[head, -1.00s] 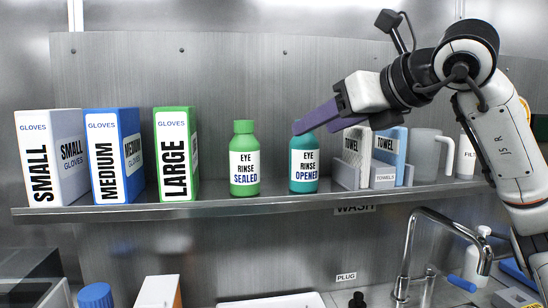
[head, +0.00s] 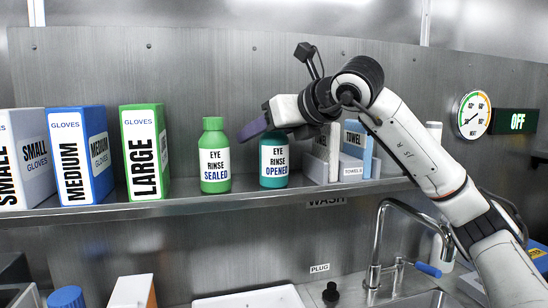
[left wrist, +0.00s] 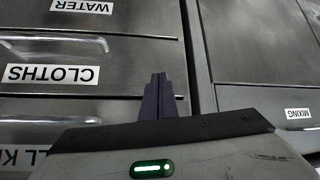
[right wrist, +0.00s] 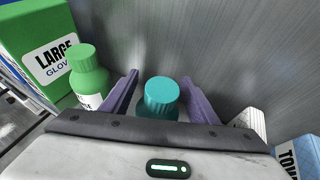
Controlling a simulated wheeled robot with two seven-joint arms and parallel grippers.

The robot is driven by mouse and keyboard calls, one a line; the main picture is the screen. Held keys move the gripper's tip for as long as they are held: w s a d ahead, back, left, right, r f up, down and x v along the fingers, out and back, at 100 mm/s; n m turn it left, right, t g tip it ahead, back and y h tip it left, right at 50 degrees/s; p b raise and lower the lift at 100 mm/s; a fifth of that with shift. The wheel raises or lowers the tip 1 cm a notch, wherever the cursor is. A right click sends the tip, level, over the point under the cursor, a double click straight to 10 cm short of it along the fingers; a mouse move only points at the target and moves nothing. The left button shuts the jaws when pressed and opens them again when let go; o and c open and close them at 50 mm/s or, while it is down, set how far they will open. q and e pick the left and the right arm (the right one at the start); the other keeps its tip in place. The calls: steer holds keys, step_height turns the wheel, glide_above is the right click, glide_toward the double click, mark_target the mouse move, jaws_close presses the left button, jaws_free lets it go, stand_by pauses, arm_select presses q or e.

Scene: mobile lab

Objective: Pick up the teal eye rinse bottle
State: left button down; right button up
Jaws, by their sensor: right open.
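The teal eye rinse bottle (head: 273,165), labelled "EYE RINSE OPENED", stands upright on the metal shelf (head: 226,200). My right gripper (head: 250,127) is open at the height of its top and hides its cap in the head view. In the right wrist view, the teal cap (right wrist: 161,92) shows between the two spread purple fingers of my right gripper (right wrist: 158,95), with gaps on both sides. My left gripper (left wrist: 158,92) shows only in the left wrist view, its fingers together and empty, in front of labelled drawer fronts.
A green "EYE RINSE SEALED" bottle (head: 215,158) stands close left of the teal one. Glove boxes, including the green "LARGE" box (head: 145,155), stand further left. Towel boxes (head: 352,155) stand close right. The shelf's back wall is behind; a tap (head: 378,240) is below.

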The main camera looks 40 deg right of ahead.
steer(key=c, duration=1.2)
steer(key=shift+c, duration=0.6)
arm_select(q)
steer(key=shift+s+a+f, duration=0.1)
arm_select(e)
steer(key=shift+a+f, duration=0.1)
arm_select(q)
steer(key=shift+s, duration=0.1)
